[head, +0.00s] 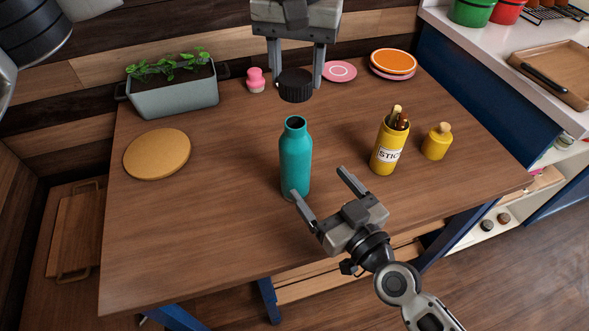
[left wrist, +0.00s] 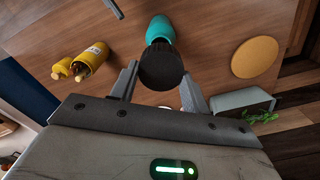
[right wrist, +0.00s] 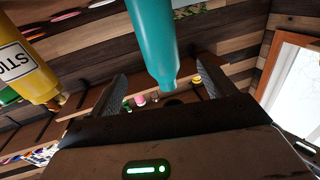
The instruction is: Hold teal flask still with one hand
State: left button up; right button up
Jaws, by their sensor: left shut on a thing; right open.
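The teal flask (head: 295,160) stands upright and uncapped on the wooden table, its dark mouth showing. My left gripper (head: 296,82) is shut on a black ribbed cap (head: 295,88), held in the air above and behind the flask in the head view. In the left wrist view the cap (left wrist: 161,68) partly covers the flask (left wrist: 160,30). My right gripper (head: 319,184) is open, low at the flask's near right side. One fingertip overlaps the flask's base in the head view; I cannot tell whether it touches. In the right wrist view the flask (right wrist: 152,40) appears beyond and between the fingers.
The table's front left is clear.

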jog(key=x, duration=1.1)
jog(key=shift+w+a, duration=0.2)
jog(key=shift+w, duration=0.2)
jog(key=shift+c, duration=0.3)
jog(key=c, duration=1.4)
pick_arm(q)
send_over(298, 121)
jog(key=shift+a+f, duration=0.15)
jog(key=shift+f, duration=2.4)
jog(key=shift+f, duration=0.85)
jog(key=shift+f, duration=0.55)
pick_arm(e)
grip_shut()
pick_arm(q)
jog(key=m, duration=0.6)
jog(key=shift+m, duration=0.3)
